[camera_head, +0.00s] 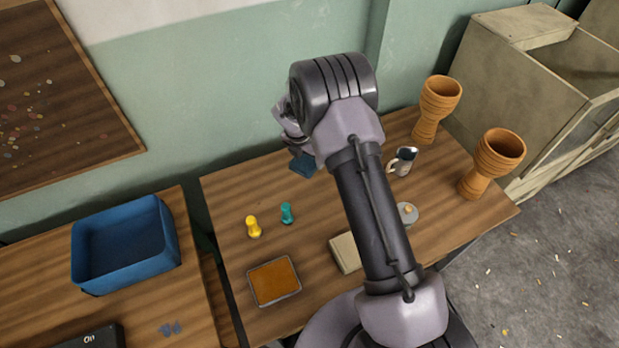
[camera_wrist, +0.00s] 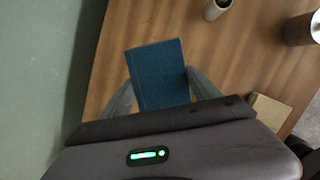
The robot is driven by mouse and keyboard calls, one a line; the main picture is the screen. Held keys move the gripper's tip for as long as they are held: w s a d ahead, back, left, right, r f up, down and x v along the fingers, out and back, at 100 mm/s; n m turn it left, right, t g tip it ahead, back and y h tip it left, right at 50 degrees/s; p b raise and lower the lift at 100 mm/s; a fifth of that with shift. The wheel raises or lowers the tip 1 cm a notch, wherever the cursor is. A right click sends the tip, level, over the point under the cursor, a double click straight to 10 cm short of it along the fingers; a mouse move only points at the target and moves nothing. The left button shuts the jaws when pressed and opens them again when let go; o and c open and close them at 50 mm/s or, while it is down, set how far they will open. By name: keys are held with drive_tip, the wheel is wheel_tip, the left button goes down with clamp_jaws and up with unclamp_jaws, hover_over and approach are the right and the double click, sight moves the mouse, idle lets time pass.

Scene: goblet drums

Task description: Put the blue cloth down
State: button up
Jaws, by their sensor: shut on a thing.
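The blue cloth (camera_head: 303,165) looks like a flat, dark blue square. It also shows in the wrist view (camera_wrist: 158,72), between the two fingers of my gripper (camera_wrist: 160,92). My gripper (camera_head: 296,142) is shut on the cloth near the back edge of the wooden table (camera_head: 222,205), on the wall side. The cloth appears to be held above the tabletop, but its exact height is hard to tell. My arm hides part of the table's middle.
A yellow piece (camera_head: 253,227), a teal piece (camera_head: 287,213), an orange-brown tray (camera_head: 274,283) and a beige block (camera_head: 346,252) are on the table. A metal mug (camera_head: 402,162) and two goblet drums (camera_head: 432,108) (camera_head: 491,165) stand right. A blue bin (camera_head: 124,246) sits on the left table.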

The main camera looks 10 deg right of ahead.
sight(306, 181)
drive_tip(key=shift+w+a+f+n+y, duration=0.15)
drive_tip(key=shift+w+f+n, duration=0.15)
drive_tip(key=shift+n, duration=0.25)
drive_tip(key=shift+w+f+n+y, duration=0.15)
drive_tip(key=shift+w+f+n, duration=0.15)
drive_tip(key=shift+n, duration=0.25)
drive_tip(key=b+x, duration=0.1)
drive_tip(key=x, duration=0.2)
drive_tip(key=s+a+b+x, duration=0.1)
drive_tip(key=b+x, duration=0.1)
drive_tip(key=x, duration=0.1)
drive_tip(key=b+x, duration=0.1)
drive_tip(key=x, duration=0.3)
drive_tip(key=shift+s+a+f, duration=0.25)
drive_tip(key=shift+s+a, duration=0.05)
drive_tip(key=shift+s, duration=0.05)
drive_tip(key=o, duration=1.8)
